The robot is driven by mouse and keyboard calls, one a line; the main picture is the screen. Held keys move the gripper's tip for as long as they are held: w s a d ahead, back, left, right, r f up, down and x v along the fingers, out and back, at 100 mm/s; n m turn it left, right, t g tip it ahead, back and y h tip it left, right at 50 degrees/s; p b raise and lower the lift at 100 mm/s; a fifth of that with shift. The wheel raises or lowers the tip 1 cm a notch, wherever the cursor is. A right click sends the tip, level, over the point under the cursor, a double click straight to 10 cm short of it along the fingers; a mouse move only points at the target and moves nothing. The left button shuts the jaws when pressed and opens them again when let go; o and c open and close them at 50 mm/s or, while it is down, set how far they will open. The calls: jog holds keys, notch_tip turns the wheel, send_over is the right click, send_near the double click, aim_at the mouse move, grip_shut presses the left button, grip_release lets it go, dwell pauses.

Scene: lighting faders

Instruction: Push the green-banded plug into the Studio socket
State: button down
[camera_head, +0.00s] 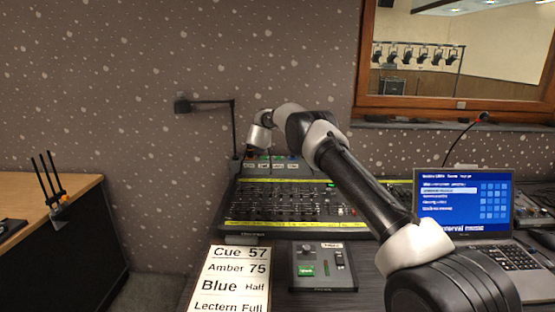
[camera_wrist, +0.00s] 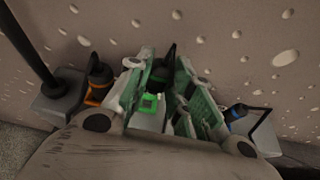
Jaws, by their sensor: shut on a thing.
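In the wrist view my gripper (camera_wrist: 168,100) is shut on a black plug (camera_wrist: 165,68), which stands between the two fingers. Bright green shows just below it, so I take it for the green-banded plug. The fingers hide much of its sides and lower end. In the head view my gripper (camera_head: 257,148) is at the back left of the desk, small and partly hidden by my own wrist. It is over or beside a small panel (camera_head: 270,164) with coloured marks. I cannot make out the Studio socket or whether the plug touches any socket.
An orange-banded plug (camera_wrist: 98,78) stands left of my gripper and a blue-banded plug (camera_wrist: 236,113) stands right, both close. A black lamp post (camera_head: 234,130) rises beside the panel. The fader console (camera_head: 290,203) lies in front, and the speckled wall is close behind.

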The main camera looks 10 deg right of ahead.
jog(key=s+d+r, duration=0.2)
jog(key=d+r, duration=0.1)
jog(key=d, duration=0.3)
send_over(278, 161)
jog(key=shift+w+d+f, duration=0.1)
jog(key=shift+f, duration=1.35)
jog(key=shift+w+d+f, duration=0.1)
jog(key=shift+f, duration=1.3)
jog(key=shift+f, duration=1.3)
jog(key=c, duration=1.2)
grip_release()
jog(key=shift+s+r, duration=0.1)
